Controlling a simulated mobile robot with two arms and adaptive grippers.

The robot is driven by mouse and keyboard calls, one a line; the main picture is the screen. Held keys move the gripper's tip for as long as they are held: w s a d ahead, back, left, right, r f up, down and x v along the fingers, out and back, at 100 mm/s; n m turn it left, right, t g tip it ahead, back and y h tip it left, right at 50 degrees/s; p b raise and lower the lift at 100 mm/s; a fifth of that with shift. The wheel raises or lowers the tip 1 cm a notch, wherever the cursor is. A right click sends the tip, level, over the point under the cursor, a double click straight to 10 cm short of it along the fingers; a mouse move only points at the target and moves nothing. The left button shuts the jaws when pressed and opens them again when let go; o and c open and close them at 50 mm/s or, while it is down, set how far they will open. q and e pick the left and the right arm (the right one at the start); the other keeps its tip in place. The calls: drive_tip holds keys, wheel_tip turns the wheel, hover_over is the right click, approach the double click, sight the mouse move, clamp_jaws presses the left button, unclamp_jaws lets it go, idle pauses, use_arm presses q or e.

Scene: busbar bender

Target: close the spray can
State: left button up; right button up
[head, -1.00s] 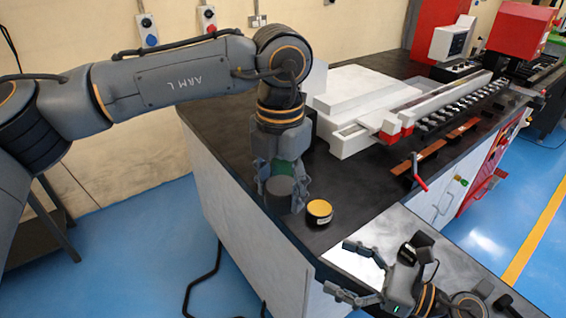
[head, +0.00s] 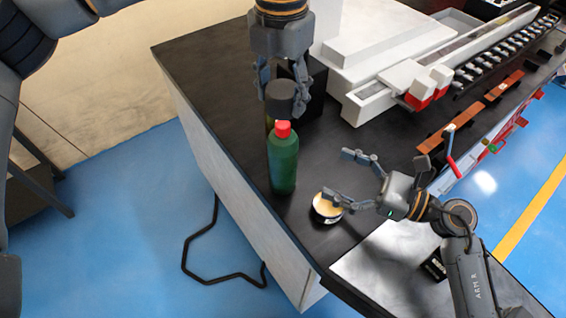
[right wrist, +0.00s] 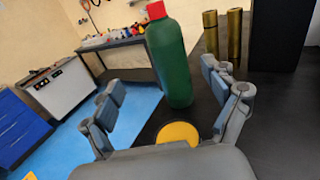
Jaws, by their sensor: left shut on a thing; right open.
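The green spray can (head: 283,165) stands upright on the black bench with its red top showing. It also stands beyond my right fingers in the right wrist view (right wrist: 173,60). My left gripper (head: 281,88) is shut on a dark grey cylinder, apparently the cap (head: 281,103), which appears just above and behind the red top in the head view. Whether they touch cannot be told. My right gripper (head: 340,176) is open, its fingers right of the can near a round yellow-topped tin (head: 326,208). The tin shows between its fingers in the right wrist view (right wrist: 178,132).
Brass cylinders (right wrist: 234,38) stand behind the can. A white machine (head: 375,60) with red parts and copper strips (head: 450,132) occupy the bench's back and right. The bench's left edge runs close to the can. Blue floor (head: 150,190) lies beyond.

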sight(297, 153)
use_arm(q)
drive_tip(key=shift+w+f, duration=0.1)
drive_tip(key=shift+w, duration=0.1)
drive_tip(key=shift+w+f, duration=0.2)
drive_tip(key=shift+w, duration=0.4)
use_arm(e)
drive_tip(key=x, duration=0.8)
drive_tip(key=w+x, duration=0.1)
drive_tip(key=x, duration=0.3)
drive_tip(key=shift+w+d+f, duration=0.1)
drive_tip(key=shift+w+f, duration=0.05)
drive_tip(key=shift+f, duration=0.05)
use_arm(q)
drive_tip(key=shift+s+r, duration=0.1)
use_arm(e)
drive_tip(key=c, duration=1.8)
use_arm(q)
drive_tip(key=shift+f, duration=2.5)
drive_tip(key=shift+f, duration=0.1)
drive_tip(key=shift+f, duration=0.8)
